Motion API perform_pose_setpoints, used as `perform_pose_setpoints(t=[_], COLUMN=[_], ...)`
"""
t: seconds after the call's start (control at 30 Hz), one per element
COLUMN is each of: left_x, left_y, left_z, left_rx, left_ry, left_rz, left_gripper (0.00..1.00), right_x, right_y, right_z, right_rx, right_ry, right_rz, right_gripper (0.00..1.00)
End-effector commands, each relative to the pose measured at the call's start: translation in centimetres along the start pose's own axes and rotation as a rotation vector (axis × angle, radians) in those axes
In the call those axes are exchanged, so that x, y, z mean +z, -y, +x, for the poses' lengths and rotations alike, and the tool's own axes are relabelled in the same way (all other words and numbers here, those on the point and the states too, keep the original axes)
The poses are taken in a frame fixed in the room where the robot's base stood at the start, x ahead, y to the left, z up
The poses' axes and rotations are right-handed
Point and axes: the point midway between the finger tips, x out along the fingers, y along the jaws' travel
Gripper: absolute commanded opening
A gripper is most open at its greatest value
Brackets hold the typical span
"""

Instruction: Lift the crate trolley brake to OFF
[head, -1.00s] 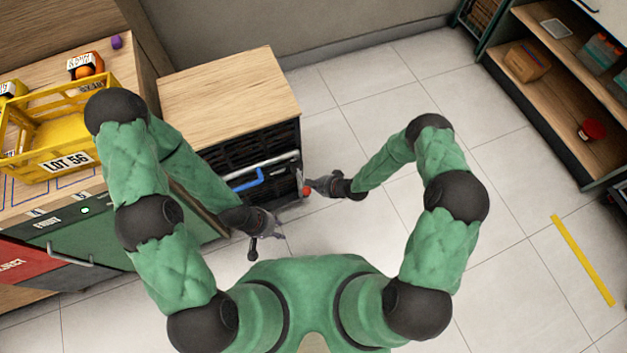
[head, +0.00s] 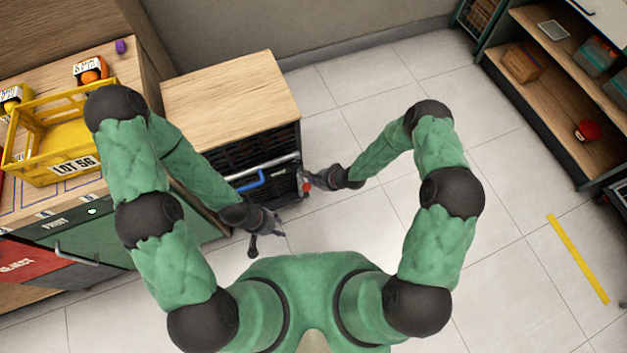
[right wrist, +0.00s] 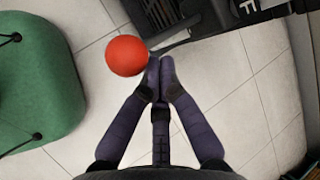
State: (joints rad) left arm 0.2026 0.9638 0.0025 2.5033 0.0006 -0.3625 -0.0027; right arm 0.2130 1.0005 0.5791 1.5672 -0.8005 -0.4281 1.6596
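The crate trolley (head: 240,165) is a dark slatted unit under a wooden top, with a blue handle (head: 249,181) on its front. The brake's red ball knob (head: 308,187) is at the trolley's front right corner. In the right wrist view the knob (right wrist: 126,56) is just left of the fingertips, and a dark lever (right wrist: 200,38) runs from it toward the trolley. My right gripper (right wrist: 160,75) is shut, its fingertips at the lever beside the knob, overlapping it. Contact is hard to judge. My left gripper (head: 281,224) is in front of the trolley, away from the brake; its finger gap is unclear.
A workbench with a yellow crate (head: 72,167) marked LOT 56 stands at left, with green and red bins below. Shelves (head: 540,110) stand at upper right. The tiled floor (head: 400,230) right of the trolley is clear. Part of a label shows beside the lever in the right wrist view.

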Motion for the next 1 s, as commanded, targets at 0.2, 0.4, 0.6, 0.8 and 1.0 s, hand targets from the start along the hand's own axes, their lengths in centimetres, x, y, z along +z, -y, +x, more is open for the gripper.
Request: perform_pose_setpoints(t=[0.2, 0.4, 0.6, 0.8, 1.0], left_x=[0.0, 0.0, 0.0, 0.0, 0.0], left_y=[-0.2, -0.4, -0.4, -0.4, 0.0], left_z=[-0.6, -1.1, -1.1, -1.0, 0.1], left_rx=[0.0, 0.0, 0.0, 0.0, 0.0], left_ry=[0.0, 0.0, 0.0, 0.0, 0.0], left_rz=[0.0, 0.0, 0.0, 0.0, 0.0], left_gripper=[0.4, 0.4, 0.4, 0.4, 0.4], right_x=[0.7, 1.0, 1.0, 1.0, 0.8], right_y=[0.0, 0.3, 0.3, 0.2, -0.9], right_z=[-0.5, -1.1, -1.2, -1.1, 0.1], right_rx=[0.008, 0.009, 0.009, 0.009, 0.009], right_ry=[0.007, 0.007, 0.008, 0.009, 0.008], right_rz=[-0.001, -0.001, -0.001, -0.001, 0.002], right_gripper=[0.0, 0.0, 0.0, 0.0, 0.0])
